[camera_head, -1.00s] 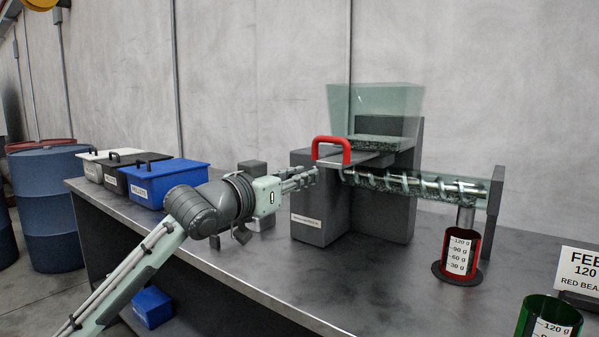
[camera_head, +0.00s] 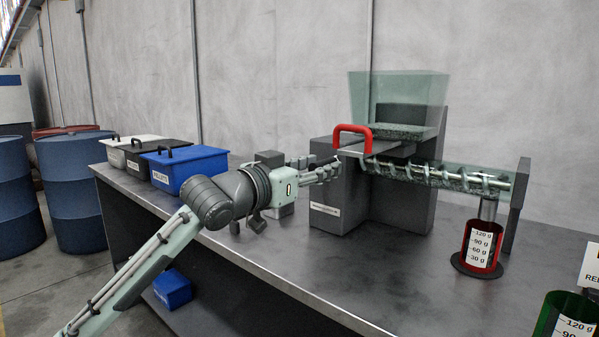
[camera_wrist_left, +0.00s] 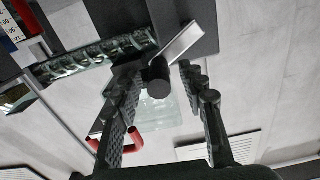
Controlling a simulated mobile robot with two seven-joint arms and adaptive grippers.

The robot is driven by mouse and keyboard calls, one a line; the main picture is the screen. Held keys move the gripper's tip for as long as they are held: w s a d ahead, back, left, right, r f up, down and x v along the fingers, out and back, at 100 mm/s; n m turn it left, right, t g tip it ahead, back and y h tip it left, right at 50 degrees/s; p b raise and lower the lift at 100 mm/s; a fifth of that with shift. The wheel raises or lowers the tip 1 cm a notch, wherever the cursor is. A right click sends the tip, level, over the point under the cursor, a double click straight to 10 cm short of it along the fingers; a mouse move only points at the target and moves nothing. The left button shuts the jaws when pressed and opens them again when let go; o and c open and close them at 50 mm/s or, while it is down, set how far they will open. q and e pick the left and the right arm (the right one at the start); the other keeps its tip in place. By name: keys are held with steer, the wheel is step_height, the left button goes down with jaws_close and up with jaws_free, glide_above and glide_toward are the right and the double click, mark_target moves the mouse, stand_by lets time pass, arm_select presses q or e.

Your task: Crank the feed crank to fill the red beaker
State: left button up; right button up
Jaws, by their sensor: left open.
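The feed machine has a dark grey body (camera_head: 335,205), a clear green hopper (camera_head: 405,90) on top and a screw in a clear tube (camera_head: 445,178) running right. The red beaker (camera_head: 481,247), marked in grams, stands upright below the tube's outlet; its fill level is unclear. My left gripper (camera_head: 335,169) is open at the machine's left side. In the left wrist view, the dark round crank knob (camera_wrist_left: 158,78) on a pale crank arm (camera_wrist_left: 184,44) lies between the open fingers, nearer the left one. Whether they touch is unclear. My right gripper is out of view.
A red handle (camera_head: 352,129) stands on the machine just above my gripper. A green beaker (camera_head: 566,318) is at the lower right, near a sign (camera_head: 590,262). Lidded bins, including a blue one (camera_head: 187,172), stand at the bench's left. The front of the bench is clear.

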arm_select(q)
steer(key=v, duration=1.1)
stand_by(0.8)
